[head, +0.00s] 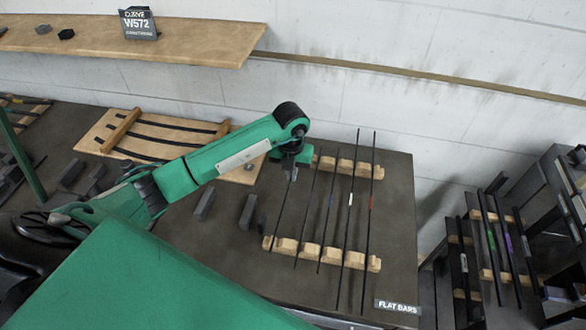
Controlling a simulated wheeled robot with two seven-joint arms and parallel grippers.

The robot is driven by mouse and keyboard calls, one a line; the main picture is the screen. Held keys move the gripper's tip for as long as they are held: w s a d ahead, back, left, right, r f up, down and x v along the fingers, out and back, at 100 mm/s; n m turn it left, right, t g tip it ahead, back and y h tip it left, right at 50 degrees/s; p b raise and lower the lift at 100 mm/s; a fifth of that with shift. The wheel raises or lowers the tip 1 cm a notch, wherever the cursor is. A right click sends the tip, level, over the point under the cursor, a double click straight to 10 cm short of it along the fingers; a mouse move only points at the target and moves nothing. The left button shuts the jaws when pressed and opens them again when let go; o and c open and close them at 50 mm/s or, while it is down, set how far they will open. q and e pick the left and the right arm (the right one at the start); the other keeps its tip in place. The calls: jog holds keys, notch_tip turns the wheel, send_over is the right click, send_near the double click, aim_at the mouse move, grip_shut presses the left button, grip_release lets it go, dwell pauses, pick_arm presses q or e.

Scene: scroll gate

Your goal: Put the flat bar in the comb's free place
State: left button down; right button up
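My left gripper (290,168) points down over the upper left of a set of long thin dark bars. A thin dark bar (281,218) runs from just below it toward the front wooden rest. I cannot tell whether the fingers hold this bar, because they are small and dark. Several other bars lie side by side across two notched wooden rests, front (284,244) and back (364,171). One bar has a white mark (350,199) and one a red mark (371,203). A "FLAT BARS" label (397,306) lies at the front right. My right gripper is out of view.
Small dark blocks (205,204) lie left of the bars. A wooden board with curved dark strips (140,137) is behind my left arm. A wall shelf (180,39) holds a sign. A second rack of bars (496,245) stands right, beyond the table's edge.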

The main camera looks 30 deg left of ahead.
pick_arm(q)
jog(key=shift+f, duration=0.55)
notch_tip(320, 180, down, 2)
jog(key=shift+w+f+b, duration=0.15)
jog(key=shift+f+b, duration=0.05)
jog(key=shift+b, duration=0.7)
jog(key=shift+f, duration=0.35)
jog(key=shift+f+b, duration=0.95)
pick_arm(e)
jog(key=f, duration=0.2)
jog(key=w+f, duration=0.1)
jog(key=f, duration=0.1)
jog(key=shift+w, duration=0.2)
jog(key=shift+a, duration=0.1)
pick_arm(q)
jog(key=shift+f, duration=0.25)
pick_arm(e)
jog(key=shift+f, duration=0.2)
pick_arm(q)
jog(key=c, duration=1.5)
grip_release()
jog(key=shift+c, duration=0.2)
jog(key=shift+s, duration=0.2)
